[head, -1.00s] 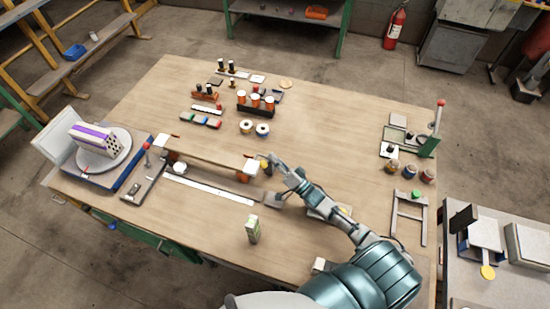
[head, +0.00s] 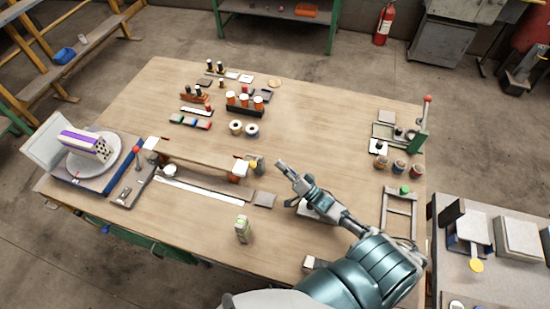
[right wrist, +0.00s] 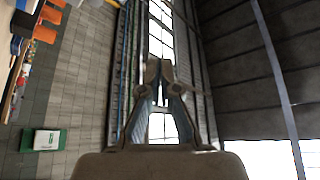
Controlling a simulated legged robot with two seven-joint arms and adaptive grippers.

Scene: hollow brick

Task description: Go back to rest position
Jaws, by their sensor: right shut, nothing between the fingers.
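My right gripper (head: 281,166) is over the middle of the wooden table, its arm coming in from the lower right. It is shut and empty. In the right wrist view its fingers (right wrist: 158,72) meet at the tips, with only the hall's wall and windows behind them. A white hollow brick with a purple band (head: 85,145) sits on a round plate at the table's left end. My left gripper does not show in any view.
A green stand with a red knob (head: 422,125) and a grey frame (head: 400,215) are at right.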

